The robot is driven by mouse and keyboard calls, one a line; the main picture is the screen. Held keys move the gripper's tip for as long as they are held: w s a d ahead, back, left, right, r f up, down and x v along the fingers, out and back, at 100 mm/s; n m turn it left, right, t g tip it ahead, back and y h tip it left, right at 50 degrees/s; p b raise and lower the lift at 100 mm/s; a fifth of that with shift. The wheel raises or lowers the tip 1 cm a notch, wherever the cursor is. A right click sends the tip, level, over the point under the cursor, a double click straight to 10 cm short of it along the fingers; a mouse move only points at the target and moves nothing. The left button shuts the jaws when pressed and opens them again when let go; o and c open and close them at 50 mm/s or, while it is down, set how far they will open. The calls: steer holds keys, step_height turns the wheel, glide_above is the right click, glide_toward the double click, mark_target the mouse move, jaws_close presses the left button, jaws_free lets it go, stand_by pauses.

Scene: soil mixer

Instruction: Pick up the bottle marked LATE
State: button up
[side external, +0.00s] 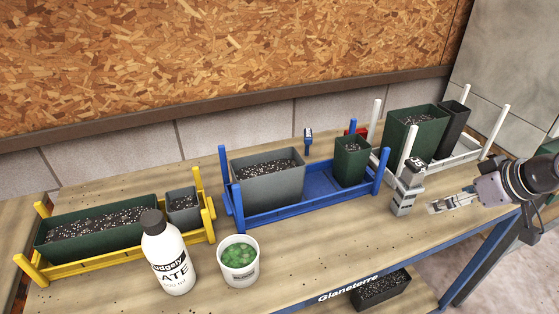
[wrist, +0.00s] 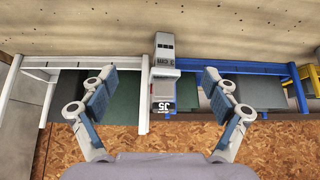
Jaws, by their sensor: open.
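The bottle (side external: 167,255) is white with a dark cap and stands upright at the front left of the table in the side view. The letters "ATE" show on its front; the rest of that word is turned out of sight. My gripper (side external: 440,207) is far to its right, near the table's right end. In the wrist view my gripper (wrist: 159,76) has its two fingers spread wide, with nothing held. The bottle is not in the wrist view.
A grey-white device (side external: 405,190), also in the wrist view (wrist: 163,78), stands close to my gripper. A tub of green pieces (side external: 239,275) stands just right of the bottle. Yellow (side external: 120,257), blue (side external: 300,212) and white (side external: 465,152) racks with soil planters line the back.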

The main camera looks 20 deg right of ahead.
steer(key=w+a+r+n+y, duration=0.25)
steer(key=w+a+r, duration=0.4)
steer(key=a, duration=0.35)
steer(key=n+g+y, duration=0.1)
steer(key=n+g, duration=0.4)
steer(key=n, duration=0.4)
glide_above(169, 237)
steer(key=s+d, duration=0.1)
steer(key=d, duration=0.1)
steer(key=shift+s+a+r, duration=0.1)
steer(key=shift+s+r, duration=0.05)
steer(key=shift+r, duration=0.05)
steer(key=x, duration=0.5)
steer(key=shift+r, duration=0.1)
steer(key=shift+w+x, duration=0.25)
steer(key=shift+x, duration=1.1)
steer(key=shift+w+x, duration=0.2)
steer(key=shift+x, duration=1.15)
steer(key=shift+r, duration=0.1)
steer(key=c, duration=1.8)
